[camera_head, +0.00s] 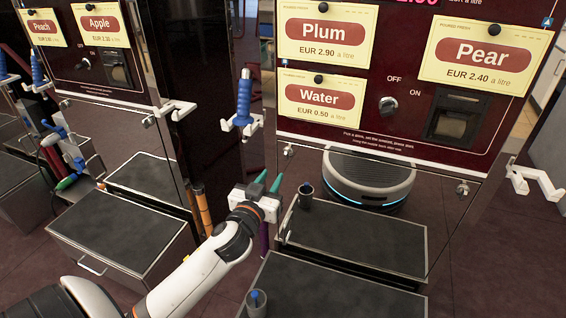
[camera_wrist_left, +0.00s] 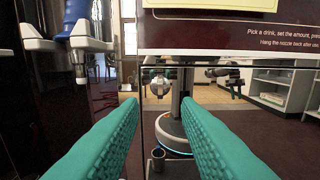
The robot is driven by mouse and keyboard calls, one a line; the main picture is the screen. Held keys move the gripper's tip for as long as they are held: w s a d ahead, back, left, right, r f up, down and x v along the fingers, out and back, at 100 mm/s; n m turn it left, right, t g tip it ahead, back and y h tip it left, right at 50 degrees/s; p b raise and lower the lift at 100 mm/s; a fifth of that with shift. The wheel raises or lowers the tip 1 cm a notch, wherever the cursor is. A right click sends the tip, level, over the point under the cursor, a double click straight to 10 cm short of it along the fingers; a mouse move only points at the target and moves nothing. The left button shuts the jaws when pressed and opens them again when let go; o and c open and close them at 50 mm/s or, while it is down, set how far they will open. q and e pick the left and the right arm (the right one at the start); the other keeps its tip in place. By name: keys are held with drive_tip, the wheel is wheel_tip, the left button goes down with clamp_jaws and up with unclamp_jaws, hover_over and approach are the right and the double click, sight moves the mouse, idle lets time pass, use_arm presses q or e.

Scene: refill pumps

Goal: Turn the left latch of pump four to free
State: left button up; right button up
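The right-hand pump carries Plum, Pear and Water signs; no pump number is readable. Its left latch (camera_head: 288,150) is a small metal knob at the top left of the shiny lower panel (camera_head: 440,235). The latch also shows in the left wrist view (camera_wrist_left: 160,85), ahead of the gap between my fingers. Its exact turn is too small to tell. My left gripper (camera_head: 269,179) is open and empty, its green fingers below the latch in the head view and apart from it. The fingers also show in the left wrist view (camera_wrist_left: 158,104). My right gripper is not in view.
A right latch (camera_head: 462,188) sits on the same panel. A blue nozzle (camera_head: 243,98) hangs in a white holder (camera_head: 241,124) left of the latch. Another white holder (camera_head: 535,180) juts out at right. Dark-topped boxes (camera_head: 370,238) stand below. Another pump (camera_head: 105,60) stands at left.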

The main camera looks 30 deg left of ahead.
sight(285, 156)
use_arm(q)
drive_tip(key=x, duration=0.9)
drive_tip(key=shift+w+b, duration=0.1)
drive_tip(key=shift+b, duration=0.3)
drive_tip(key=shift+c, duration=0.2)
clamp_jaws()
